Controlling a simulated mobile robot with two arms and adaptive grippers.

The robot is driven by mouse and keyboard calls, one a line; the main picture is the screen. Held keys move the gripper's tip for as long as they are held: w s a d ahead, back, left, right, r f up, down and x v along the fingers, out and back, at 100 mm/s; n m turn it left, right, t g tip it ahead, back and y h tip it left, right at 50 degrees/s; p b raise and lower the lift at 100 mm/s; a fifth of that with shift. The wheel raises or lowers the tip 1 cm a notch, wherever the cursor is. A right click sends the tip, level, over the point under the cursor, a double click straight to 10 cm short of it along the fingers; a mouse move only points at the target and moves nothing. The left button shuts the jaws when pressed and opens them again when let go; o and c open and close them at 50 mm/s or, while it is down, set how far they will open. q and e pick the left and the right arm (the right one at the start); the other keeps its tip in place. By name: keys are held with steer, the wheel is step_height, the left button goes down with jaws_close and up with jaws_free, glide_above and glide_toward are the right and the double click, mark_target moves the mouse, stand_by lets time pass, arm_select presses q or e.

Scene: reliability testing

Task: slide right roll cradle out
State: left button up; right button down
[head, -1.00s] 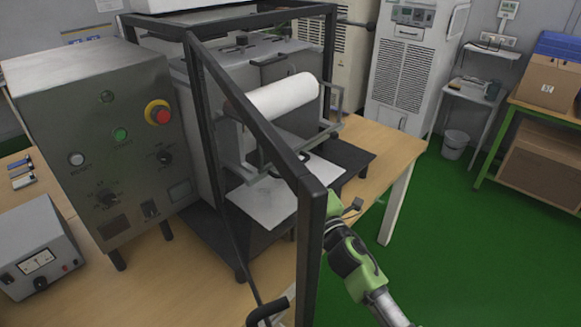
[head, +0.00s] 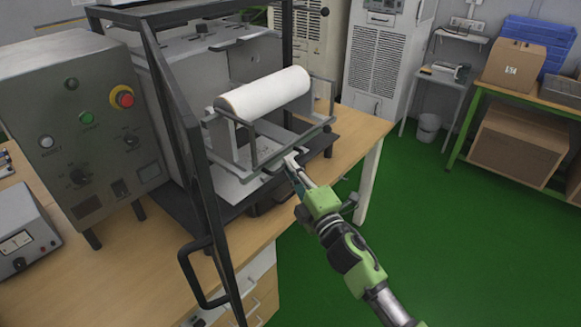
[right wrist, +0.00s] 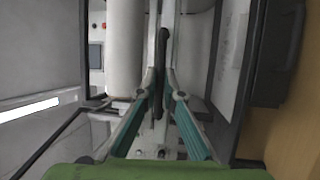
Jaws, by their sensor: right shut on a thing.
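The right roll cradle (head: 258,153) is a grey metal frame carrying a white roll (head: 268,92). In the head view it stands out toward the front of the black-framed machine, above the dark base. My right gripper (head: 291,161) is at the cradle's front and shut on its dark front handle. In the right wrist view, the fingers (right wrist: 160,82) close on this dark bar (right wrist: 160,75), with the white roll (right wrist: 125,45) to the left. My left gripper is not in view.
A black-framed door with a handle (head: 203,275) stands open to the left of my right arm. A control box (head: 85,125) with a red button is at the left. The wooden table (head: 362,135) ends at the right, with open green floor (head: 430,220) beyond.

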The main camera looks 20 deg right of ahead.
steer(key=c, duration=2.2)
jaws_free()
steer(key=shift+w+a, duration=0.1)
steer(key=shift+o, duration=0.2)
steer(key=v, duration=1.2)
